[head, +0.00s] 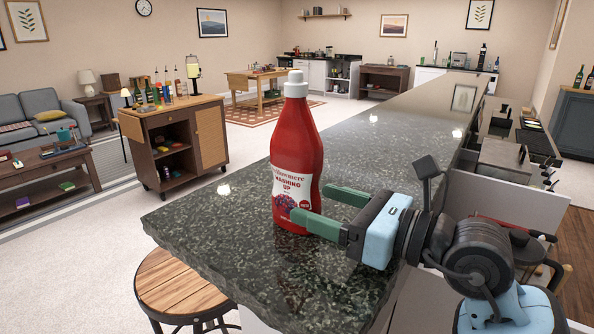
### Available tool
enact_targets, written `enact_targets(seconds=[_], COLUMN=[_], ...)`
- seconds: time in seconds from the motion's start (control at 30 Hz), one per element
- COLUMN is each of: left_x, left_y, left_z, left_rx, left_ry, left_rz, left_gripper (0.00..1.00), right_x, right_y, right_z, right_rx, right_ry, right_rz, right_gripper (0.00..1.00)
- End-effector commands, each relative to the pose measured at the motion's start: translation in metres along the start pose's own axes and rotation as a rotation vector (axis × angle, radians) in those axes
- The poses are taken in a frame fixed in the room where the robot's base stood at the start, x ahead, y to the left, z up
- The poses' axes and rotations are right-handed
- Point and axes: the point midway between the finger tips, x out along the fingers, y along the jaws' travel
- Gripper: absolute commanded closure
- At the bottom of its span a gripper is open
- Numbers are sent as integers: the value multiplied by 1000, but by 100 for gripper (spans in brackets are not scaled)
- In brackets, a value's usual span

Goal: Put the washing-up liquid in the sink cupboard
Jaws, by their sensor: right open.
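The washing-up liquid is a red bottle (297,140) with a white cap and a white label. It stands upright on the dark speckled bar counter (220,215) near its left end. My right gripper (311,203) comes in from the right, low at the bottle. Its green fingers are apart, the nearer one in front of the lower label, the farther one at the bottle's right side. Whether either finger touches is unclear. My left gripper is not in view. I cannot tell which cupboard is the sink cupboard.
A wooden stool (185,283) stands below the counter's near left edge. A lower work surface (507,154) with small items lies behind the counter at right. A wooden trolley with bottles (160,123) stands at left. The counter beyond the bottle is mostly clear.

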Motion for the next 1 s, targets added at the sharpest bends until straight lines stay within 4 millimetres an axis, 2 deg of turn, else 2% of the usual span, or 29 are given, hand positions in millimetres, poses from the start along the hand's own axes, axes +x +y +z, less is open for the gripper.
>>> enact_targets(seconds=[0.1,0.3,0.63,1.0], left_x=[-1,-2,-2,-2], left_y=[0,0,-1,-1], left_z=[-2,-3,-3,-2], left_rx=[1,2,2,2], left_ry=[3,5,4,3], left_rz=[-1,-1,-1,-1], left_gripper=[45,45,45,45], right_x=[20,44,49,49], right_y=[1,1,1,1], right_z=[2,1,0,0], right_rx=[2,0,-1,0], right_ry=[-1,-1,0,0], right_rz=[3,2,1,1], right_gripper=[31,31,32,81])
